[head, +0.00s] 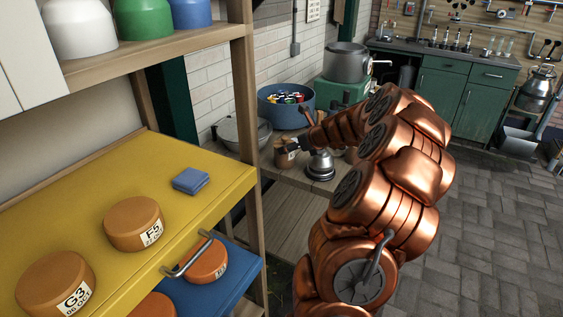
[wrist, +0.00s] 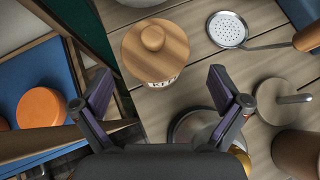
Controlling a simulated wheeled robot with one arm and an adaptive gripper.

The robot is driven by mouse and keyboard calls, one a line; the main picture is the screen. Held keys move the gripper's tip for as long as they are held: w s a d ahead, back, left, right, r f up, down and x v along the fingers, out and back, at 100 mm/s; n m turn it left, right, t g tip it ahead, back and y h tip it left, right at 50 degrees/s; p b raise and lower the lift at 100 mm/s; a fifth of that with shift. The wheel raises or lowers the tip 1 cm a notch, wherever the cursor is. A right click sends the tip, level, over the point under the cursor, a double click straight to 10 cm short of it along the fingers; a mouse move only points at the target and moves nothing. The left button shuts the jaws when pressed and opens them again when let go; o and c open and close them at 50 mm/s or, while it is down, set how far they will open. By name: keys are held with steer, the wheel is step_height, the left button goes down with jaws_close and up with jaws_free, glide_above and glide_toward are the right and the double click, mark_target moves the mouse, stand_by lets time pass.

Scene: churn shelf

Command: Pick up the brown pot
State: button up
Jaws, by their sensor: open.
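A brown pot (wrist: 155,52) with a round wooden lid and knob stands on the plank bench in the wrist view, just beyond my fingertips and between their lines. A white label shows on its near side. In the head view the brown pot (head: 282,158) is partly hidden by my gripper (head: 292,145). In the wrist view my gripper (wrist: 161,88) is open and empty, its two fingers wide apart and not visibly touching the pot.
A metal vessel (wrist: 195,128) lies below my right finger in the wrist view. A skimmer (wrist: 228,30) and a round lid (wrist: 284,102) are at the right. The shelf post (head: 244,100) and yellow shelf (head: 90,190) stand left of the bench (head: 290,198).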

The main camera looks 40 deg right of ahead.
steer(key=shift+a+p+x, duration=0.15)
steer(key=shift+p+x, duration=0.05)
steer(key=shift+x, duration=1.75)
steer(key=shift+a+p+x, duration=0.1)
steer(key=shift+p+x, duration=0.05)
steer(key=shift+x, duration=1.8)
steer(key=shift+w+r, duration=0.1)
steer(key=c, duration=1.4)
